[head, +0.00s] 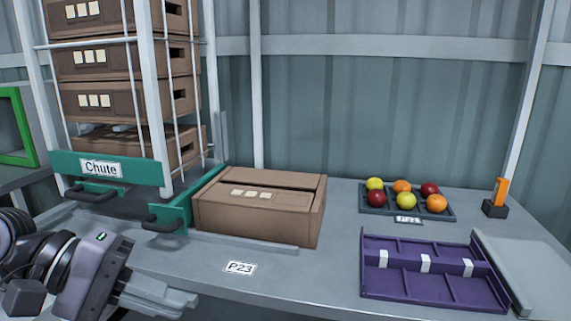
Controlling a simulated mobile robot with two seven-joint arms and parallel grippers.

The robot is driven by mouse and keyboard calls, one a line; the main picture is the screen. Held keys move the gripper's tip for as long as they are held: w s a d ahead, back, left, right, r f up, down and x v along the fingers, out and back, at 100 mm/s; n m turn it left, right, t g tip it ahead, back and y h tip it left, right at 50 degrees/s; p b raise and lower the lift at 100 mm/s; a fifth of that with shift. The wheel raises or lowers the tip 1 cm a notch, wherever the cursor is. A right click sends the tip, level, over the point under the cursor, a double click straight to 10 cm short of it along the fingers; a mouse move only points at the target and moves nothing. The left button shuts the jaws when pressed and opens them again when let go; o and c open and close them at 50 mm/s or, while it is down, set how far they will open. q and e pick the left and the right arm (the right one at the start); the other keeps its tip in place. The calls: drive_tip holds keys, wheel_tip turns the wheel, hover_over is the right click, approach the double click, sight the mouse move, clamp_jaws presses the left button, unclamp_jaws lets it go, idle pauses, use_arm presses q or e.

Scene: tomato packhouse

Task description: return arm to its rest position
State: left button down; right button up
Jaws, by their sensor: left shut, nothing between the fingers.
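My left gripper (158,300) is at the lower left, low in front of the table's front edge. Its fingers are together and hold nothing. It is apart from the brown box and from the chute. Its arm comes in from the left edge of the view. My right gripper does not show in the head view.
A closed brown box (262,212) sits on the grey table (300,268) beside the chute (105,170) with stacked boxes. A purple divided tray (432,287) lies at the right. The table's middle is clear.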

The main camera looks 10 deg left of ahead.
use_arm(q)
drive_tip(key=w+d+n+t+h, duration=0.25)
drive_tip(key=d+n+h, duration=0.35)
drive_tip(key=n, duration=0.8)
drive_tip(key=w+a+f+n+t+y, duration=0.15)
drive_tip(key=f+n+t+y, duration=0.35)
drive_tip(key=n, duration=0.7)
drive_tip(key=w+a+f+n+t+y, duration=0.1)
drive_tip(key=a+f+n+t+y, duration=0.2)
drive_tip(key=f+n, duration=0.65)
drive_tip(key=w+a+f+n+t+y, duration=0.1)
drive_tip(key=a+f+n+t+y, duration=0.25)
drive_tip(key=n, duration=1.05)
drive_tip(key=s+d+f+n+g+y, duration=0.15)
drive_tip(key=s+f+n+g, duration=0.25)
drive_tip(key=s+f+n, duration=0.4)
drive_tip(key=s+d+f+n+g+y, duration=0.1)
drive_tip(key=s+f+n+g+y, duration=0.15)
drive_tip(key=s+f+n, duration=0.4)
wheel_tip(320, 180, up, 12)
drive_tip(key=w+a+p, duration=0.1)
drive_tip(key=w+p, duration=0.1)
drive_tip(key=p, duration=1.6)
drive_tip(key=shift+a+r, duration=0.15)
drive_tip(key=shift+r, duration=0.1)
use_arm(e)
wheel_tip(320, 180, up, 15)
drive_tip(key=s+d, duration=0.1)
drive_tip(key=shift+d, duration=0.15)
